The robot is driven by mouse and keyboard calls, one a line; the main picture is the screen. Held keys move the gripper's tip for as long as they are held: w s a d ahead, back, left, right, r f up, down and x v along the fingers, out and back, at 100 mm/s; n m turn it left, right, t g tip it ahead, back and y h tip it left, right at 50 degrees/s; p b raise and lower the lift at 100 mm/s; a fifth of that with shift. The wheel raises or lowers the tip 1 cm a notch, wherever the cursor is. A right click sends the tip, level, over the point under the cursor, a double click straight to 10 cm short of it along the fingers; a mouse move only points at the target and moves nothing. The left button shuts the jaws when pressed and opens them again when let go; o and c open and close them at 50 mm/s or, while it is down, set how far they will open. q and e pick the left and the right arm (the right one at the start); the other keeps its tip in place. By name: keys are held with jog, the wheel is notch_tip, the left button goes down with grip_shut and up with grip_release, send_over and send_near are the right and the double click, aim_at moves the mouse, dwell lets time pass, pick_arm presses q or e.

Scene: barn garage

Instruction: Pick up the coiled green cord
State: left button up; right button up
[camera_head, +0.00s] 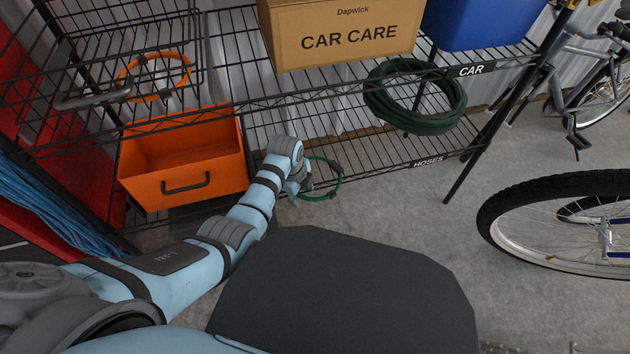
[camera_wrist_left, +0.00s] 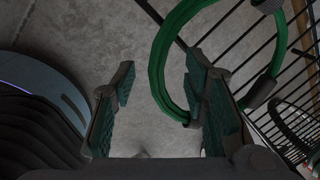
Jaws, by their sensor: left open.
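The coiled green cord (camera_head: 342,178) is a thin green loop with dark bands, at the front of the lower wire shelf. My left gripper (camera_head: 305,181) is at the loop's left side, partly hidden by its own wrist in the head view. In the left wrist view, the fingers of the left gripper (camera_wrist_left: 160,80) are apart. The left strand of the cord (camera_wrist_left: 157,70) shows between them, and the right finger appears within the loop's outline. I cannot tell whether either finger touches the cord. My right gripper is not in view.
A black wire rack (camera_head: 230,95) holds an orange bin (camera_head: 185,150), an orange coil (camera_head: 187,75), a CAR CARE box (camera_head: 345,37), a blue bin (camera_head: 475,22) and a larger dark green hose coil (camera_head: 450,110). Floor between is clear.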

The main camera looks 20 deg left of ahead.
pick_arm(q)
grip_shut()
jog(key=shift+r, duration=0.1)
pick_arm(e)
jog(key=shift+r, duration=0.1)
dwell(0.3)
pick_arm(q)
jog(key=shift+r, duration=0.2)
jog(key=shift+r+p, duration=0.95)
jog(key=shift+p, duration=0.05)
notch_tip(320, 180, up, 8)
jog(key=p, duration=0.5)
jog(key=shift+f, duration=0.2)
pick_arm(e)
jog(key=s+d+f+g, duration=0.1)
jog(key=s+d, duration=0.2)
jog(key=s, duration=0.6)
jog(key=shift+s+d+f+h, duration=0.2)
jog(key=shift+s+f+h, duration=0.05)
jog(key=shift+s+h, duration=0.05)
